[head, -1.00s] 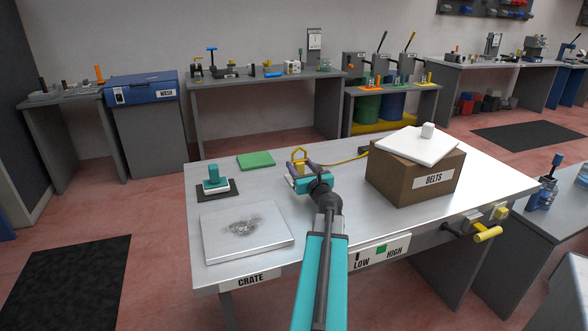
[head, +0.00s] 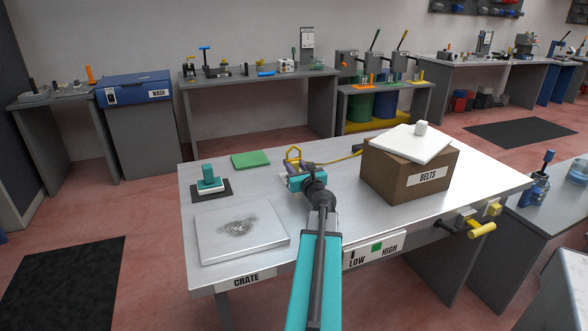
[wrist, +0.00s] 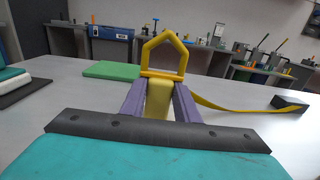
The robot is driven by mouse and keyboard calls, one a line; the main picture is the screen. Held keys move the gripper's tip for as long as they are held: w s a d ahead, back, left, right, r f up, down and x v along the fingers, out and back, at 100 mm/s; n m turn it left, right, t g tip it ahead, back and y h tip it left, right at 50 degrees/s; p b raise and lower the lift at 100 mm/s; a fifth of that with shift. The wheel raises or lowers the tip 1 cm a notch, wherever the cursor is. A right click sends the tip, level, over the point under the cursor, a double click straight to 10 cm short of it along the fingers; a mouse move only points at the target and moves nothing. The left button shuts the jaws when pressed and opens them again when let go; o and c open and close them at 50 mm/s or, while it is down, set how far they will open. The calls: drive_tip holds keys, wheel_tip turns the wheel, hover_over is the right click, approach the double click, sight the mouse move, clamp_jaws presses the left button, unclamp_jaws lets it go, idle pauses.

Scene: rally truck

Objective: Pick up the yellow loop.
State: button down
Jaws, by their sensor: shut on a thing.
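The yellow loop (wrist: 182,52) stands upright in the wrist view, a house-shaped frame with a yellow tab at its foot. My gripper (wrist: 159,88) has its two purple fingers shut on that tab, one on each side. In the head view the loop (head: 292,153) shows just beyond my gripper (head: 291,169), low over the grey table. A yellow strap (wrist: 235,108) runs right from near the loop to a dark block (wrist: 289,103) on the table. The fingers hide part of the loop's foot, and I cannot tell whether it touches the table.
A brown BELTS box (head: 405,178) with a white lid (head: 410,144) stands right of my gripper. A green pad (head: 251,160), a teal-handled block (head: 208,180) and a pale smudged plate (head: 215,240) lie to the left.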

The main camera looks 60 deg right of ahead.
sight(294, 159)
drive_tip(key=shift+r, duration=0.15)
drive_tip(key=shift+r, duration=0.5)
wheel_tip(294, 159, up, 2)
drive_tip(key=shift+s+a+r, duration=0.1)
drive_tip(key=shift+s+r, duration=0.05)
drive_tip(key=shift+r, duration=0.1)
drive_tip(key=b+v, duration=0.2)
drive_tip(key=v, duration=0.6)
drive_tip(key=b, duration=0.3)
drive_tip(key=shift+s+r, duration=0.15)
drive_tip(key=shift+s, duration=0.15)
drive_tip(key=b, duration=0.2)
drive_tip(key=s+b, duration=0.1)
drive_tip(key=b, duration=0.2)
drive_tip(key=shift+a+b, duration=0.25)
drive_tip(key=shift+b, duration=0.05)
